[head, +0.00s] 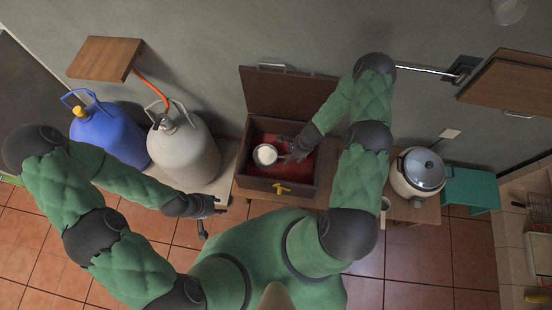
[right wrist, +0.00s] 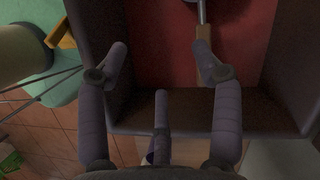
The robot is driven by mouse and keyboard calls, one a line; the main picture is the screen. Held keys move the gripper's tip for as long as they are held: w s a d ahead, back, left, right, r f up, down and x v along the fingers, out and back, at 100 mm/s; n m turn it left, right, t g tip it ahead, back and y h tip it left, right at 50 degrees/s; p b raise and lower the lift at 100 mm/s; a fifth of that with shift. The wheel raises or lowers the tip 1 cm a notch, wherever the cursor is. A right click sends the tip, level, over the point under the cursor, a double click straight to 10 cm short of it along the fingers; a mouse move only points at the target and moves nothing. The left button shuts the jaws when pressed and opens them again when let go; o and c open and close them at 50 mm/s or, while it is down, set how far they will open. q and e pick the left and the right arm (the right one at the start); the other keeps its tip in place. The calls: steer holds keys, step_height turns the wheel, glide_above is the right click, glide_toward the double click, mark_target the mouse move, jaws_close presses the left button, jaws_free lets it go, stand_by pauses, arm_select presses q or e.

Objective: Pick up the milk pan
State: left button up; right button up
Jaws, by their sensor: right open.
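The milk pan (head: 265,154) is a small pale round pan inside an open brown box (head: 240,170) with a red floor. In the right wrist view its metal and wooden handle (right wrist: 203,32) shows at the top, partly behind my right-hand finger. My right gripper (head: 296,150) reaches into the box just right of the pan. In the right wrist view my right gripper (right wrist: 162,62) has its fingers wide apart with nothing held; whether one touches the handle I cannot tell. My left gripper (head: 217,206) is outside the box, to its lower left; its finger opening is unclear.
The box lid (head: 280,92) stands open against the wall, and a yellow latch (head: 281,188) is on the front. A blue gas bottle (head: 105,130) and a grey one (head: 185,145) stand left. A rice cooker (head: 420,170) stands right of the box.

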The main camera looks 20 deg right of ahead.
steer(key=w+d+f+m, duration=0.2)
steer(key=d+m, duration=0.1)
steer(key=w+d+f+m+t, duration=0.1)
steer(key=d, duration=0.1)
steer(key=shift+w+f+m+b, duration=0.1)
steer(key=shift+f+m+b, duration=0.05)
steer(key=shift+m+b, duration=0.15)
steer(key=b+x, duration=0.2)
steer(key=x, duration=0.2)
steer(key=shift+a+f, duration=0.1)
steer(key=shift+f, duration=0.15)
steer(key=shift+b+x, duration=1.6)
steer(key=shift+x, duration=1.3)
steer(key=shift+a, duration=0.1)
steer(key=shift+c, duration=0.3)
jaws_close()
